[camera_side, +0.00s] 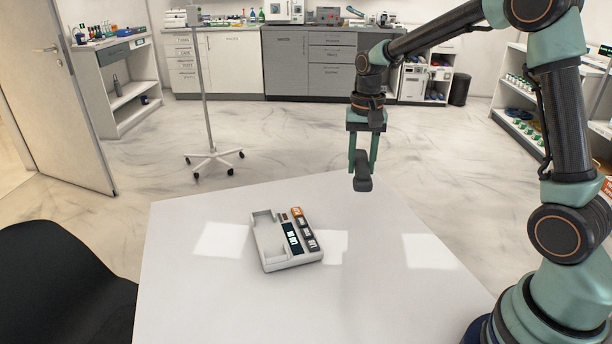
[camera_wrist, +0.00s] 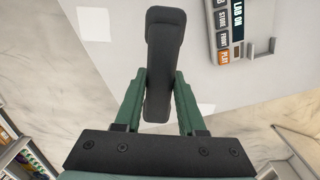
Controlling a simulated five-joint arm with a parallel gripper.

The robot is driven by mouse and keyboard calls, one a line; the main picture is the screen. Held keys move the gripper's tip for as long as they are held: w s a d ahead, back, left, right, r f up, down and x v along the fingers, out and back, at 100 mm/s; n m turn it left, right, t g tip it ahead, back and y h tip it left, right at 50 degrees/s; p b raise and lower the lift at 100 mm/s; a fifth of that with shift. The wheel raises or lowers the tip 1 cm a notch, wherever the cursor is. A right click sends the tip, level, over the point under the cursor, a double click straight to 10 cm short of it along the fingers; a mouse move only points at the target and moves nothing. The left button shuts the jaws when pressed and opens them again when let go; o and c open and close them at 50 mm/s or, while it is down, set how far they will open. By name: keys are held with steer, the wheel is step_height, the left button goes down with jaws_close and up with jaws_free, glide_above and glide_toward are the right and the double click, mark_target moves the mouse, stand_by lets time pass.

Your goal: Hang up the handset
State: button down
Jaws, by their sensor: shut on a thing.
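My gripper (camera_side: 362,164) is shut on a dark handset (camera_side: 362,184) and holds it in the air above the table's far edge. In the wrist view the handset (camera_wrist: 163,55) lies lengthwise between the two green fingers (camera_wrist: 160,98), with its far end reaching beyond them. The light grey phone base (camera_side: 287,240) rests on the table, left of and nearer the camera than my gripper. Its cradle on the left side is empty. Its keys and display are on the right. Part of the base (camera_wrist: 222,22) shows at the wrist view's top right.
The white table (camera_side: 385,285) is otherwise bare around the phone base. A black chair (camera_side: 60,285) stands at its left. A wheeled stand (camera_side: 213,158), cabinets (camera_side: 285,68) and shelves (camera_side: 520,120) stand on the floor, well away from the table.

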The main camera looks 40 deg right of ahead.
step_height(320, 180, up, 4)
steer(key=shift+f, duration=0.1)
steer(key=shift+w+a, duration=0.2)
steer(key=shift+a, duration=0.05)
steer(key=w+a+f+n, duration=0.2)
steer(key=w+a+f, duration=0.25)
steer(key=a, duration=0.45)
steer(key=n, duration=0.3)
glide_above(269, 237)
step_height(269, 237, down, 6)
steer(key=shift+w+r, duration=0.1)
steer(key=shift+r, duration=0.15)
steer(key=shift+f, duration=1.9)
steer(key=shift+f, duration=1.05)
